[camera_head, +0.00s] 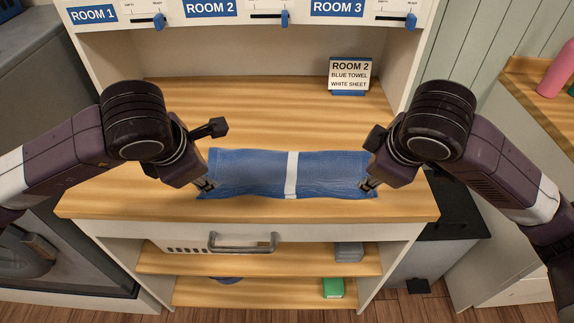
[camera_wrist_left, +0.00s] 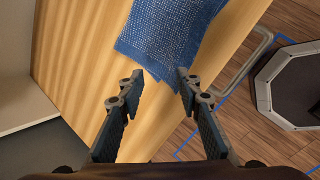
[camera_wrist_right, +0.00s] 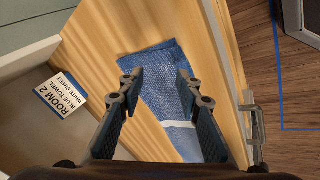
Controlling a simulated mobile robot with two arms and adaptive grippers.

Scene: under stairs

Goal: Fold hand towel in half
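The blue hand towel (camera_head: 245,172) lies as a long strip across the wooden counter near its front edge, with a white band (camera_head: 291,174) right of its middle. My left gripper (camera_head: 207,187) is at the towel's left end. In the left wrist view its fingers (camera_wrist_left: 157,82) are open, with a towel corner (camera_wrist_left: 165,50) just ahead of the tips and nothing held. My right gripper (camera_head: 368,187) is at the right end. In the right wrist view its fingers (camera_wrist_right: 158,75) are open over the towel (camera_wrist_right: 155,60); contact with the cloth cannot be told.
A sign (camera_head: 349,75) reading Room 2, blue towel, white sheet stands at the counter's back right. The counter (camera_head: 265,110) behind the towel is clear. A drawer handle (camera_head: 243,243) is below the front edge. Labelled slider panels hang above.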

